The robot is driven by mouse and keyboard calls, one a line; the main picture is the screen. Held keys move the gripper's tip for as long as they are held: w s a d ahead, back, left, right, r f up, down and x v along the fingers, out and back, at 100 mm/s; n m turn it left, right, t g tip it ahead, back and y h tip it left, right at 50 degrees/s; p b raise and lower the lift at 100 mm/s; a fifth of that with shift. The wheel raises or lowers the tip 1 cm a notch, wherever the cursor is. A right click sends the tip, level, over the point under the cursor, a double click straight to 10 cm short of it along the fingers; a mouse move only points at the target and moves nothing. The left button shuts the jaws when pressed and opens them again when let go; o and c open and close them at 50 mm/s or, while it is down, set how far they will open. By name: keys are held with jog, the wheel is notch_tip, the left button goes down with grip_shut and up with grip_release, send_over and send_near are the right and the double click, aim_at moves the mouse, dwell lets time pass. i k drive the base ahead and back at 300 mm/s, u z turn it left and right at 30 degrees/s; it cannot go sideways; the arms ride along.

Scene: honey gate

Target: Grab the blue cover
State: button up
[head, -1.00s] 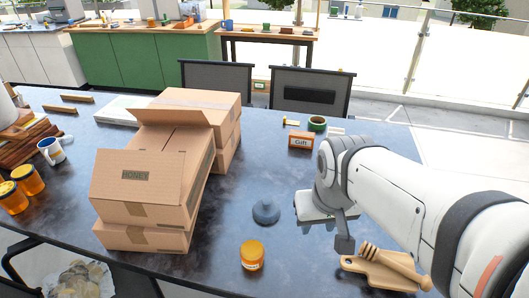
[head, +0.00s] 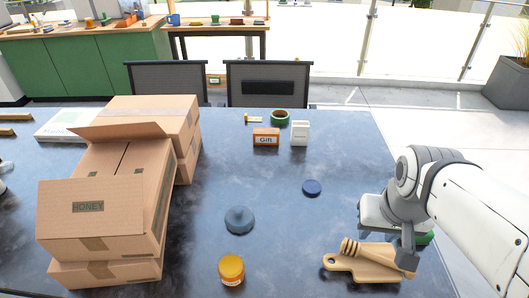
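A small flat dark-blue round cover (head: 312,187) lies on the dark table, right of the middle. A grey-blue round piece with a raised knob (head: 239,220) lies nearer and to its left. My gripper (head: 408,258) is at the right, to the right of and nearer than the dark-blue cover, apart from it. One dark finger shows in front of the wooden board; the other finger is hidden, so its opening cannot be told.
Honey boxes (head: 110,205) are stacked at the left. A honey jar (head: 231,270) stands at the front. A wooden board (head: 345,263) with a dipper (head: 365,250) lies beneath my gripper in the picture. A Gift box (head: 266,138), white box (head: 300,133) and green cup (head: 280,117) stand at the back.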

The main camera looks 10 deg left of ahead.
aim_at(239, 218)
jog(key=z, duration=0.1)
jog(key=k, duration=1.65)
jog(key=u, duration=0.35)
jog(key=i, duration=1.7)
jog(key=u, duration=0.1)
